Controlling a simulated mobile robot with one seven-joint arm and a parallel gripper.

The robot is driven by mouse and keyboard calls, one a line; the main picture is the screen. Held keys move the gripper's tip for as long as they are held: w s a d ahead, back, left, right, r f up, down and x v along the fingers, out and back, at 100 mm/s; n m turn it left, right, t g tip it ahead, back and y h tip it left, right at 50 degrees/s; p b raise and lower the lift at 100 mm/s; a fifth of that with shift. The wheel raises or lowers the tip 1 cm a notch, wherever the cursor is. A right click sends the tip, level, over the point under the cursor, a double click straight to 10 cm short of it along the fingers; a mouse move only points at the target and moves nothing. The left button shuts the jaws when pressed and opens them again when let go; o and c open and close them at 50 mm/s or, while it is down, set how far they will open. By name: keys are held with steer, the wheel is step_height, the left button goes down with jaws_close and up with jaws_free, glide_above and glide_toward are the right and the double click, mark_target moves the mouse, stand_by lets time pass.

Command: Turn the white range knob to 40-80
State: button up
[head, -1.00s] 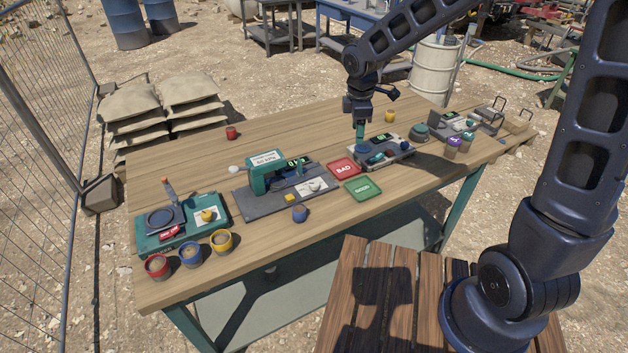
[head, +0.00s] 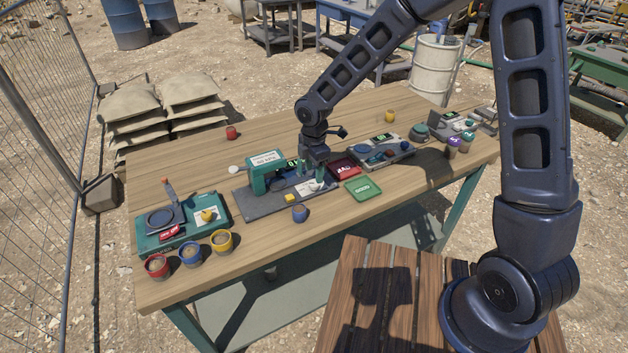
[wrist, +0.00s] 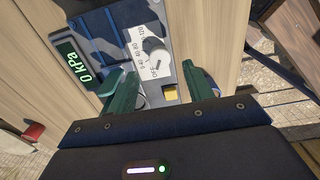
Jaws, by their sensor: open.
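The white range knob (wrist: 155,48) sits on a pale label plate (wrist: 131,33) with printed ranges, seen in the wrist view. Which mark it points to is too small to tell. My gripper (wrist: 160,84) is open, its two teal fingers apart, with the knob ahead of the gap between them and not touched. In the head view my gripper (head: 319,178) hangs just above the plate on the dark base of the teal tester (head: 262,176). The tester's display (wrist: 83,65) reads 0 kPa.
A yellow button (wrist: 170,92) lies close to the fingers. The red tray (head: 344,169) and green tray (head: 363,190) stand to the right of the tester. The front left table holds a teal scale (head: 183,236) and several cups.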

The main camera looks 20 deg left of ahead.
mark_target(314, 183)
steer(key=shift+f, duration=2.3)
steer(key=c, duration=1)
